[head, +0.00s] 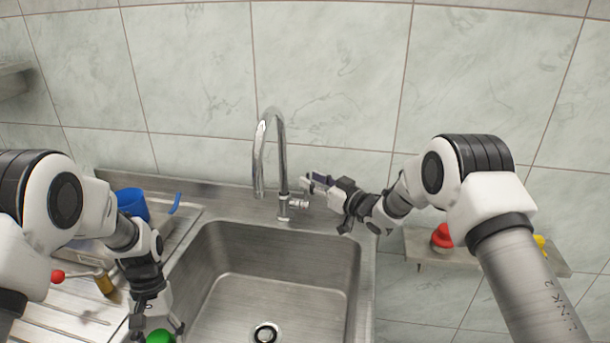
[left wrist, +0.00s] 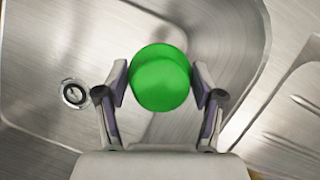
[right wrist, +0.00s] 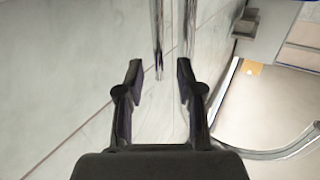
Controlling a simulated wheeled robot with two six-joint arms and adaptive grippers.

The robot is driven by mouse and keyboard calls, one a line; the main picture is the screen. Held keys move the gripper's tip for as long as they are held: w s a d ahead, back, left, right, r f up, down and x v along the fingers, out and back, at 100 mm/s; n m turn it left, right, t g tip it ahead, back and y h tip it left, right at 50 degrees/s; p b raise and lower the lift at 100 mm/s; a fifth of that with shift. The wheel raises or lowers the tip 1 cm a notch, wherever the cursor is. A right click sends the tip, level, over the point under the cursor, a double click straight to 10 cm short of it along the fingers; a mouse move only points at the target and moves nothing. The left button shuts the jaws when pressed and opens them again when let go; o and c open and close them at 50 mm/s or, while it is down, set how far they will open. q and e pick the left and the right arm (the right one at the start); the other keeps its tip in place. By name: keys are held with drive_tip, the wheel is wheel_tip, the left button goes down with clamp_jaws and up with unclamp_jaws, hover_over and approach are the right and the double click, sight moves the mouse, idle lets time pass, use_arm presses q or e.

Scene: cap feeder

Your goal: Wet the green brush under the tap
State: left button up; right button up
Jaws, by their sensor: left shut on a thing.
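The green brush (head: 160,337) is at the bottom edge of the head view, held in my left gripper (head: 160,326) by the sink's left edge. In the left wrist view its round green end (left wrist: 160,78) sits between the two fingers, with the rest hidden. The curved metal tap (head: 283,150) stands behind the sink, with a small lever (head: 299,204) at its base. No water shows at its spout. My right gripper (head: 310,185) is just right of the tap, above the lever. In the right wrist view its fingers (right wrist: 158,72) are apart with nothing held.
The steel sink basin (head: 265,265) is empty, with a drain (head: 265,334) at its front. On the left are a blue cup (head: 132,204) and a red-tipped thing (head: 57,276) on the drainboard (head: 70,318). A right-hand shelf (head: 425,254) holds a red object (head: 442,237) and a yellow one (head: 540,242).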

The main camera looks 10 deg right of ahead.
use_arm(q)
drive_tip(key=shift+r, duration=0.25)
use_arm(e)
drive_tip(key=x, duration=0.2)
drive_tip(key=shift+w+a, duration=0.15)
drive_tip(key=shift+w, duration=0.1)
clamp_jaws()
use_arm(q)
wheel_tip(320, 180, down, 2)
drive_tip(key=shift+f+b, duration=0.15)
drive_tip(key=shift+b, duration=0.9)
use_arm(e)
drive_tip(key=shift+s+a+f+n, duration=0.15)
drive_tip(key=shift+s+f+n, duration=0.15)
drive_tip(key=shift+s+f, duration=0.1)
use_arm(q)
drive_tip(key=shift+f, duration=0.25)
use_arm(e)
drive_tip(key=shift+s+r+t+y, duration=0.1)
drive_tip(key=shift+r+t+y, duration=0.05)
drive_tip(key=shift+t+y, duration=0.15)
use_arm(q)
drive_tip(key=shift+r, duration=0.15)
use_arm(e)
drive_tip(key=shift+a+r+n, duration=0.1)
drive_tip(key=shift+r+n, duration=0.15)
drive_tip(key=shift+n, duration=0.05)
unclamp_jaws()
